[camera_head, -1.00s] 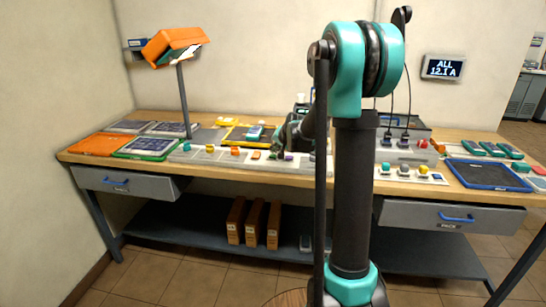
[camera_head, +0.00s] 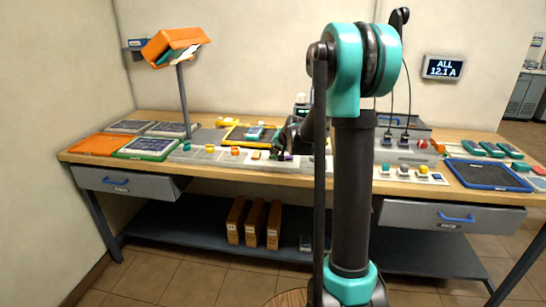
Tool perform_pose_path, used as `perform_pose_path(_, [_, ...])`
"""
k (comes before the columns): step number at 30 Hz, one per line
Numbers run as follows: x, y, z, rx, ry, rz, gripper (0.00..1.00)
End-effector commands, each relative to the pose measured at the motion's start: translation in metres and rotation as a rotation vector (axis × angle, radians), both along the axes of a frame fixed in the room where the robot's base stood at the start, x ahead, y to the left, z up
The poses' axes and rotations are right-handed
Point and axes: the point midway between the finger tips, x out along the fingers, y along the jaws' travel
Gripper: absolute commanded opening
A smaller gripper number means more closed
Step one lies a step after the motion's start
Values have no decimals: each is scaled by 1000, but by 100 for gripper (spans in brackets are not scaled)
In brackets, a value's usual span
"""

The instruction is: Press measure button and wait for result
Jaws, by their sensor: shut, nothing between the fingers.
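A row of coloured buttons sits along the front strip (camera_head: 222,158) of the workbench. It has a green button (camera_head: 187,146), a yellow one (camera_head: 210,147), an orange one (camera_head: 235,150) and a tan one (camera_head: 256,155). My gripper (camera_head: 281,153) is shut and empty, low over the strip beside the tan button, at a purple button (camera_head: 288,157) that it partly covers. I cannot tell whether it touches that button. No label marks the measure button legibly. The wall display (camera_head: 444,67) reads "ALL 12.1 A".
A second panel (camera_head: 405,173) with several buttons lies right of my arm. A blue tray (camera_head: 488,174) sits at the right, a green-framed tray (camera_head: 148,147) at the left. An orange lamp-like head (camera_head: 176,46) stands on a pole. My arm hides the middle of the bench.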

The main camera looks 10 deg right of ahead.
Motion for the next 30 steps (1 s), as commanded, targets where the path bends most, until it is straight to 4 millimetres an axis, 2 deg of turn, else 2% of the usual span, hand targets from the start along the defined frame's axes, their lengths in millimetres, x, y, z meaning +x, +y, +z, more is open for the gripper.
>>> perform_pose_path(14, [0, 0, -1, 0, 0, 0, 0])
perform_pose_path(30, [0, 0, 14, 0, 0, 0, 0])
